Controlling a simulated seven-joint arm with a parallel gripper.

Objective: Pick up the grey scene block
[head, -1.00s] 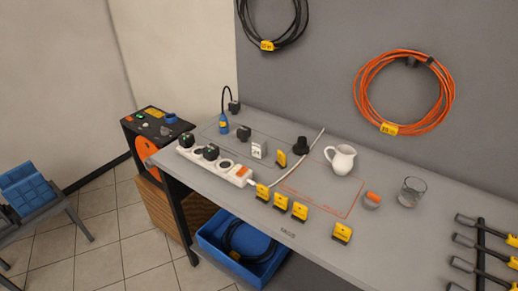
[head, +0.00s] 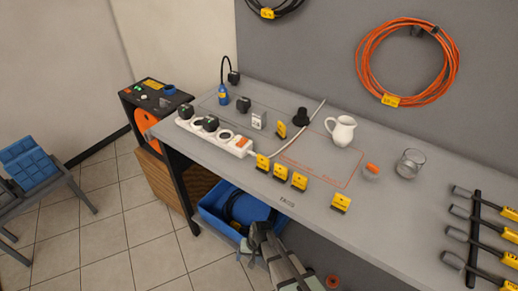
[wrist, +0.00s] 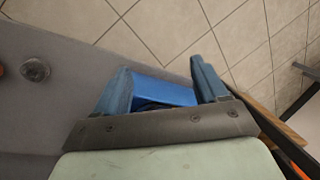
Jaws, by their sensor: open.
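No block is clearly labelled as the grey scene block. A light grey block with a printed face (head: 259,120) stands upright on the table behind the white power strip (head: 215,135). A dark grey block (head: 243,103) stands just behind it to the left. I cannot tell which one is meant. My gripper (head: 254,250) is low in front of the table's front edge, beside the blue crate, well away from both blocks. In the wrist view my gripper (wrist: 160,82) has its two blue fingers apart and nothing between them; neither block shows there.
Yellow-tagged blocks (head: 280,172) line the table's front. A black knob-like item (head: 301,117) and cable lie behind. The blue crate (head: 213,203) sits below the table.

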